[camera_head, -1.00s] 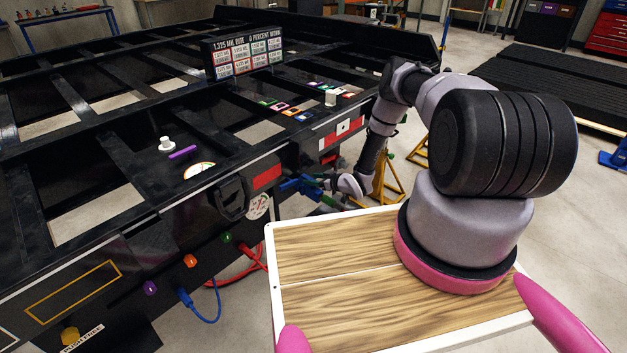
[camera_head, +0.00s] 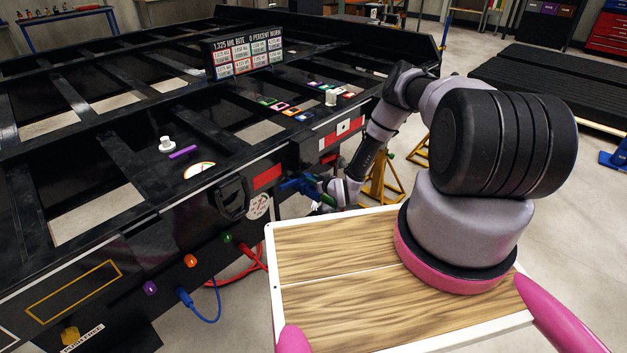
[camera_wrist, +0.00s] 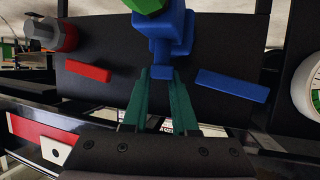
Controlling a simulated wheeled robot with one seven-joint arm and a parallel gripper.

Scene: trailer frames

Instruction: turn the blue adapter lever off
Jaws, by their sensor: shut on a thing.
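The blue adapter (camera_wrist: 172,32) is at the top middle of the wrist view, with a green part (camera_wrist: 148,5) above it. My gripper (camera_wrist: 160,78) has teal fingers, and their tips are shut on the small blue lever end (camera_wrist: 160,72) below the adapter. The fingers hide part of the lever. In the head view the blue adapter (camera_head: 292,184) is at the trailer's rear corner. My gripper (camera_head: 318,193) is there beside it, small and partly hidden by my wrist.
A blue bar (camera_wrist: 232,85) and a red bar (camera_wrist: 88,71) lie either side of the fingers. A red-and-grey fitting (camera_wrist: 52,35) is at left, a round gauge (camera_wrist: 308,88) at right. In the head view the trailer (camera_head: 90,215) fills the left, with a yellow stand (camera_head: 382,185) behind my arm.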

